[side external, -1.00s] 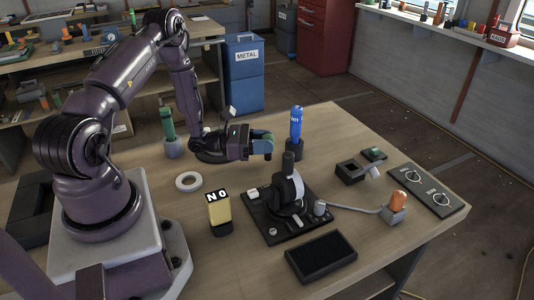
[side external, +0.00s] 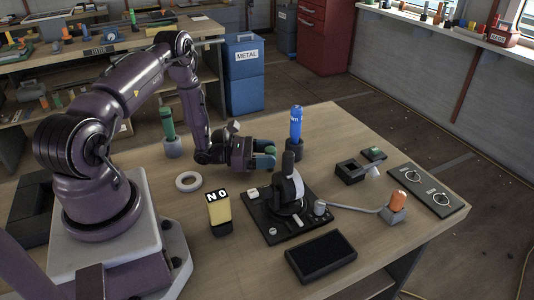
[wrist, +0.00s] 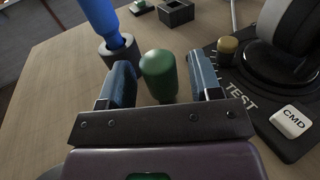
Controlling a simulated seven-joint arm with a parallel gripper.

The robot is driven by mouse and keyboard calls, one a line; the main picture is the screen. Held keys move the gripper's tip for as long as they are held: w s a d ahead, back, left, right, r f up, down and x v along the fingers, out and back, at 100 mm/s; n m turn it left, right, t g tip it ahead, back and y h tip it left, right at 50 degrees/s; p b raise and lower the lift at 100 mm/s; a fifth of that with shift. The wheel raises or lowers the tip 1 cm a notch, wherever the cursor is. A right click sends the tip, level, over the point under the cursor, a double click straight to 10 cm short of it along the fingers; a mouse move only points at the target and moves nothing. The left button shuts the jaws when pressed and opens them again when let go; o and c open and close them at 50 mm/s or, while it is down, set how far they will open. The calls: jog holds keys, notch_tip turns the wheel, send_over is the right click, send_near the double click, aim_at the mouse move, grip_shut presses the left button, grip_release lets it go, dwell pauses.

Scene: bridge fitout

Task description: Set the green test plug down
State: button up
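The green test plug (wrist: 159,72) is a rounded green cylinder between my gripper's fingers in the wrist view. My gripper (wrist: 162,78) is open, with one finger on each side of the plug. A gap shows between the plug and the right finger; contact with the left finger is unclear. In the side view my gripper (side external: 271,155) is low over the table, left of the blue cylinder and behind the black control base. The plug is partly hidden by the fingers there, and whether its base touches the table cannot be made out.
A blue cylinder (side external: 296,124) stands in a dark holder just beyond my gripper. The black base with lever (side external: 286,207) is close in front. A green cylinder (side external: 168,126) in a grey holder, a white ring (side external: 188,181) and a yellow block (side external: 219,214) stand to the left.

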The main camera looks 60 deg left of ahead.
jog(key=shift+r, duration=0.15)
jog(key=v, duration=0.7)
jog(key=shift+r, duration=0.25)
jog(key=d+r+m+g+h, duration=0.4)
jog(key=d+r+m+g, duration=1)
jog(key=r, duration=0.3)
jog(key=s+d+r+m+t+y, duration=0.1)
jog(key=s+d+r+m+y, duration=0.2)
jog(key=s+r+m+y, duration=0.3)
jog(key=s+d+r+m+t+y, duration=0.2)
jog(key=s+r+m+y, duration=0.3)
jog(key=r+m, duration=0.3)
jog(key=s+d+m, duration=0.1)
jog(key=m, duration=0.1)
jog(key=shift+m+y, duration=0.4)
